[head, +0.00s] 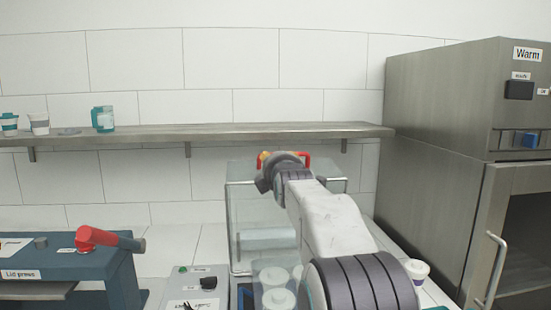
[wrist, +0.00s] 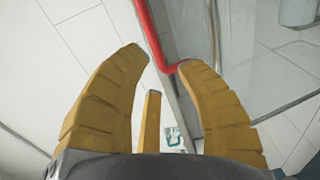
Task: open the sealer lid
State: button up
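The sealer is a clear-walled box with a pale frame (head: 236,225) in the middle of the head view, partly hidden behind my arm. A red handle (head: 307,154) shows at its top edge, beside my gripper (head: 270,158). In the wrist view the red handle (wrist: 148,28) runs down from the top edge and bends towards the right fingertip. The yellow fingers of my gripper (wrist: 162,62) are spread apart, with part of the handle near the gap between their tips. I cannot tell whether they touch it. The clear lid panel (wrist: 230,60) lies at right. It looks down, though my arm hides much of it.
A lid press (head: 60,262) with a red-tipped lever stands at left. A small control box (head: 197,283) and white cups (head: 277,298) are in front. A shelf (head: 230,131) runs along the wall behind. A steel warming cabinet (head: 430,130) stands close at right, with a cup (head: 416,270) beside it.

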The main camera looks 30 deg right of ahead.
jog(key=shift+w+d+r, duration=0.4)
jog(key=shift+d, duration=0.2)
jog(key=shift+p+x, duration=1.9)
jog(key=shift+x, duration=1.55)
grip_shut()
